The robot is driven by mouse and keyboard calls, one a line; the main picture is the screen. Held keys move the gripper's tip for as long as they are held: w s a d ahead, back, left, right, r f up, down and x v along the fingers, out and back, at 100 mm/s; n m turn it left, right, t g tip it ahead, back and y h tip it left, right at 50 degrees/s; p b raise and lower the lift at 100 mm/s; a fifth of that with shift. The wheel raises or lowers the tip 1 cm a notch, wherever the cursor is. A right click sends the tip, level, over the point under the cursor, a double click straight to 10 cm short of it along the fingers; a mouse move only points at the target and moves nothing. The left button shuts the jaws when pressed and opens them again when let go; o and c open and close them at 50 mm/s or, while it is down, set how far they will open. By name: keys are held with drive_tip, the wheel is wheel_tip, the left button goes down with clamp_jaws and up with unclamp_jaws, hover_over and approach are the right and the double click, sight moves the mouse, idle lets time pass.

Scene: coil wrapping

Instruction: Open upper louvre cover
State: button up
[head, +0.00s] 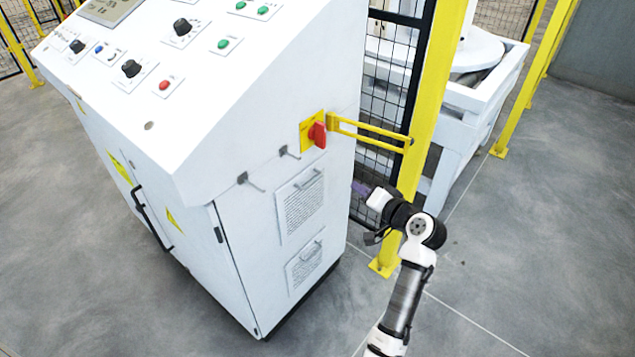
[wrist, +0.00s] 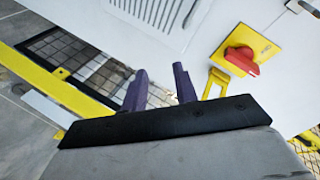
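The upper louvre cover (head: 302,205) is a slotted white panel with a small grey handle at its top, on the side of the white control cabinet. It appears closed, lying flat against the cabinet. My gripper (head: 362,188) is to the right of it, by the cabinet's edge, apart from the cover. In the wrist view my gripper (wrist: 160,88) has two purple fingers with a clear gap and nothing held. A slotted louvre panel (wrist: 150,8) shows at the top there, cut off by the frame; I cannot tell which one.
A lower louvre cover (head: 305,266) sits below. Above is a red rotary switch (head: 318,134) on a yellow plate, with a yellow bracket (head: 370,132) reaching to a yellow post (head: 424,100). Mesh fencing stands behind my gripper. Floor in front of the cabinet is clear.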

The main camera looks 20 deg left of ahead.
drive_tip(key=s+f+m+g+y, duration=0.2)
drive_tip(key=s+f+m+y, duration=0.2)
drive_tip(key=y, duration=0.4)
drive_tip(key=p+x, duration=0.3)
drive_tip(key=x, duration=1)
drive_tip(key=shift+a+f, duration=0.15)
drive_tip(key=shift+a, duration=0.25)
drive_tip(key=shift+s, duration=0.15)
clamp_jaws()
